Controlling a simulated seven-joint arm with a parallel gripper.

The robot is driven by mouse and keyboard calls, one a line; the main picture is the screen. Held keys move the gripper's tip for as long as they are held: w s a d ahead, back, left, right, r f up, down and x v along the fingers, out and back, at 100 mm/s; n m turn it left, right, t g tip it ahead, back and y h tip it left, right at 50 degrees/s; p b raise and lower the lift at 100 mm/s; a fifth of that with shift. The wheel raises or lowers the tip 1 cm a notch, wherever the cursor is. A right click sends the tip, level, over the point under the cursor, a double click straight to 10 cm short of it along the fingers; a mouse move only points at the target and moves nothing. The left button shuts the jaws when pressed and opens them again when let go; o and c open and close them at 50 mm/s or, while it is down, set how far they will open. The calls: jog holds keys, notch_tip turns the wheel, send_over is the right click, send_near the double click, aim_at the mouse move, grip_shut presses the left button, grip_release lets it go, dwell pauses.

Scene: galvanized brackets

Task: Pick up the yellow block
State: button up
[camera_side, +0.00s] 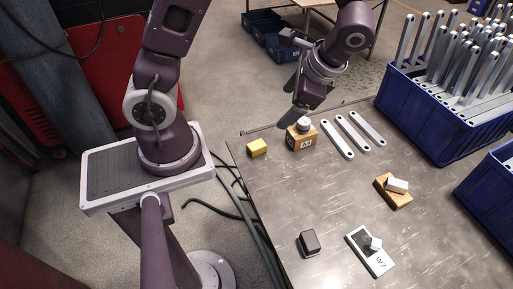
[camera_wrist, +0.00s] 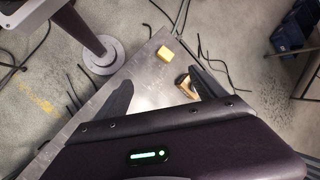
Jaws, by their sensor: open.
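The small yellow block (camera_side: 257,147) sits on the metal table near its far left corner, left of a small cardboard box (camera_side: 300,139). The yellow block also shows in the wrist view (camera_wrist: 166,53), beyond the fingertips and roughly between their lines. My gripper (camera_side: 287,99) is open and empty, above the table and, in the side view, just above the box. In the wrist view its two dark fingers (camera_wrist: 160,75) are spread wide. The block is apart from both fingers.
The cardboard box has a pale round piece on top. Three flat metal bars (camera_side: 352,136) lie right of it. A wooden piece with a white block (camera_side: 397,185), a dark cube (camera_side: 309,242) and a marked plate (camera_side: 377,263) lie nearer. A blue crate (camera_side: 430,130) of brackets stands at right.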

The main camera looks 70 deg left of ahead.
notch_tip(320, 180, down, 11)
jog(key=w+a+m+g+y, duration=0.1)
jog(key=w+a+m+y, duration=0.1)
jog(key=a+m+y, duration=0.15)
jog(key=m+y, duration=0.5)
jog(key=m, duration=0.2)
send_near(260, 148)
jog(key=shift+n+t+h, duration=0.25)
jog(key=shift+t, duration=0.15)
jog(key=a, duration=0.1)
jog(key=s+a, duration=0.1)
jog(key=a, duration=0.2)
jog(key=shift+s+a+f, duration=0.2)
jog(key=shift+s+f, duration=0.05)
jog(key=shift+s, duration=0.1)
jog(key=x, duration=0.7)
jog(key=shift+w+a+f, duration=0.2)
jog(key=shift+f, duration=0.3)
jog(key=c, duration=1.6)
